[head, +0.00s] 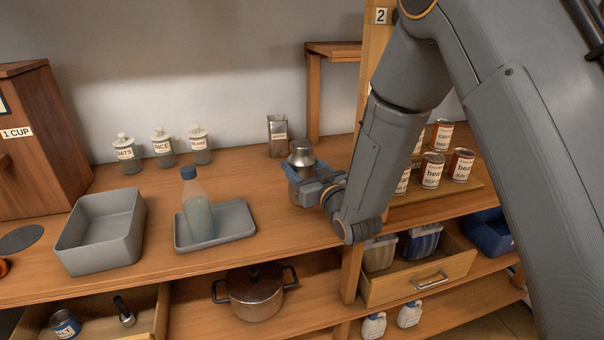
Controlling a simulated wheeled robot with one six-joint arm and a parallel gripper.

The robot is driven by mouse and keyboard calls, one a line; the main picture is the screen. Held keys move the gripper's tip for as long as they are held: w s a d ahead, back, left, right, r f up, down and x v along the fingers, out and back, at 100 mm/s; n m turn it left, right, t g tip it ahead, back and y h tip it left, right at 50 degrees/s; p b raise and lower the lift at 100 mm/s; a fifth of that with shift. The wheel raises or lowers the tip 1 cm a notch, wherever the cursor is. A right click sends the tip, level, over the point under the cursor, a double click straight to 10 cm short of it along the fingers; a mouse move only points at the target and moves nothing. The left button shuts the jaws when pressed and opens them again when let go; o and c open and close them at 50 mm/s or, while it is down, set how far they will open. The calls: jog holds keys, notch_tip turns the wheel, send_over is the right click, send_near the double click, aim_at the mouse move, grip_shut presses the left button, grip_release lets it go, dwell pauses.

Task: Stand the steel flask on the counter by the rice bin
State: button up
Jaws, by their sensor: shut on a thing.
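The steel flask (301,153) is upright in the middle of the head view, with its silver top above the jaws. My gripper (306,184) is shut around its body. The jaws hide part of the flask, and I cannot tell whether its base touches the wooden counter (275,220). A tall wooden box (40,150) marked "1 CUP" stands at the far left; whether it is the rice bin is not readable. A small jar (162,147) labelled RICE stands at the back between two similar jars.
A grey tub (72,249) stands on the counter before the wooden box. A clear bottle with a blue cap (196,210) stands on a grey tray (243,227). A square tin (277,140) is behind the flask. Several cans (432,170) stand right of my arm.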

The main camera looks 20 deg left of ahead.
aim_at(302, 175)
jog(key=shift+d+f+p, duration=0.1)
jog(key=shift+f+p, duration=0.45)
jog(key=shift+f, duration=0.95)
jog(key=shift+f, duration=0.2)
jog(key=o, duration=1.4)
jog(key=shift+r, duration=0.2)
jog(key=b+v, duration=0.3)
jog(key=v, duration=0.9)
